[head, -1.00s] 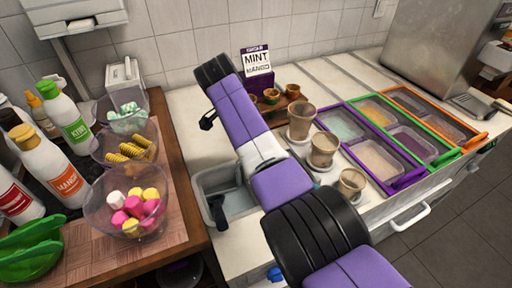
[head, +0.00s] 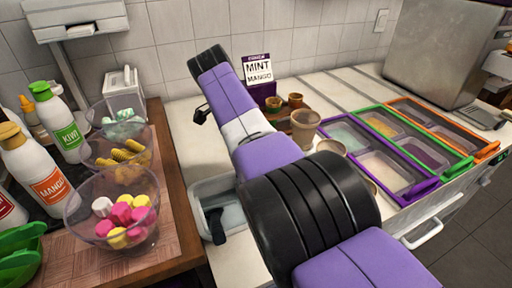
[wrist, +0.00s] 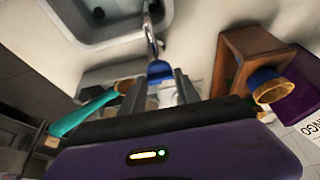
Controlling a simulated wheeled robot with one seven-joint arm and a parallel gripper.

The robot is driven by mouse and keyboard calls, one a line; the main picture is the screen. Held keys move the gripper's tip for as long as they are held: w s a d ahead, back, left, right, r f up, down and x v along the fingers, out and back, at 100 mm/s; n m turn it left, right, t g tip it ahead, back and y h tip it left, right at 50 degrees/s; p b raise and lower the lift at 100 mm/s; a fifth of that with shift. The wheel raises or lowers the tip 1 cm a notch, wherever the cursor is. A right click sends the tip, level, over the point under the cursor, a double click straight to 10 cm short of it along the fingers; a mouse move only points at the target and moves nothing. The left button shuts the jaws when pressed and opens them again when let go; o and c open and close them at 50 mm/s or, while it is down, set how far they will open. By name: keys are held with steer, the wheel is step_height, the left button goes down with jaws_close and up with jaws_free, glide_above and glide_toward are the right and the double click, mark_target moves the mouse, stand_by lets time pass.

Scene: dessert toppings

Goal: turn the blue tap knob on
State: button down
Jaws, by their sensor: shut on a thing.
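In the wrist view, the blue tap knob (wrist: 159,70) sits at the base of a metal spout (wrist: 150,35) that points over the grey sink (wrist: 75,35). My gripper (wrist: 160,86) is shut on the blue knob, with one finger on each side. In the head view, my purple and black arm hides the tap, and my gripper cannot be made out. The sink (head: 199,190) shows partly beside my arm.
In the head view, a mint and mango sign (head: 258,68) stands behind; topping trays (head: 435,200) are at right.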

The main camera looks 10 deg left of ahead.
steer(key=c, duration=0.9)
jaws_free()
steer(key=shift+r, duration=0.1)
steer(key=shift+v, duration=3.85)
